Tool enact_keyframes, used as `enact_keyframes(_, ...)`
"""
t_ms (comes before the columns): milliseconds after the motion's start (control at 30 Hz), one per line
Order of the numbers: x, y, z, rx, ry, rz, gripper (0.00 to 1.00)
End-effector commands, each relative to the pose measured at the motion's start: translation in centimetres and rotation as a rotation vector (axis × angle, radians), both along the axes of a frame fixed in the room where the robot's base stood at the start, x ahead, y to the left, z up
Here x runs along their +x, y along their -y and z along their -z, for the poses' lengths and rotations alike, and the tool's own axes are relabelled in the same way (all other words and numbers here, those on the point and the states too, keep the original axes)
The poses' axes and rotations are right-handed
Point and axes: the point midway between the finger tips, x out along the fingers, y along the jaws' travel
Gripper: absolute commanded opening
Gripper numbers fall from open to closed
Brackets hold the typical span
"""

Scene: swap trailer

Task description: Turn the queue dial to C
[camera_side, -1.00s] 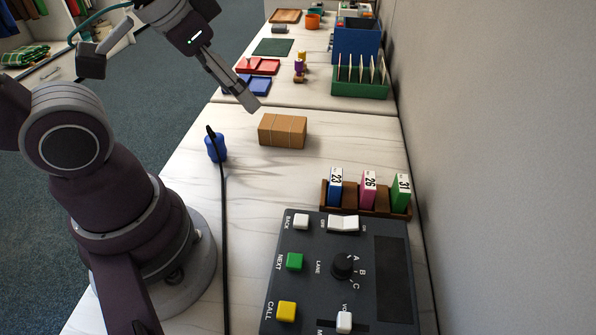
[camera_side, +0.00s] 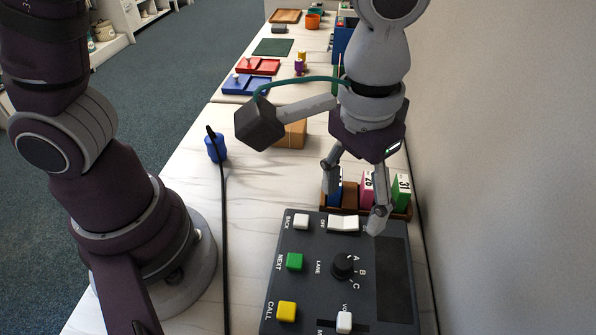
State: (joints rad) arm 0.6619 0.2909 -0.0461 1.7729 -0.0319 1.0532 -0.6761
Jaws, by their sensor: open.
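The black queue dial (camera_side: 343,265) sits on the dark grey console (camera_side: 300,245), marked LANE, with the letters A, B and C along its right side. I cannot tell for sure which letter it points at. My gripper (camera_side: 352,202) is open and empty. It hangs above the back part of the console and the number-card rack, apart from the dial and beyond it. One finger is over the rack and the other over the console's back right.
The console also has a white rocker switch (camera_side: 343,223), white, green (camera_side: 295,261) and yellow (camera_side: 287,311) buttons and a white slider (camera_side: 344,321). A wooden rack (camera_side: 350,206) of number cards stands behind it. A black cable (camera_side: 225,250) and blue object (camera_side: 216,148) lie left.

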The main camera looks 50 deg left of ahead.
Motion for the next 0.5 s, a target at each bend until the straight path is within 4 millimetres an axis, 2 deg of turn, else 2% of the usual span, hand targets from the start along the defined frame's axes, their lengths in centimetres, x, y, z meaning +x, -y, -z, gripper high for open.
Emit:
enact_keyframes(67,-0.3,0.8,0.7,0.012,-0.018,0.001,0.57)
enact_keyframes(167,-0.4,1.0,1.8,0.018,-0.025,-0.001,0.57)
enact_keyframes(500,-0.4,0.9,9.3,0.019,-0.025,-0.002,0.57)
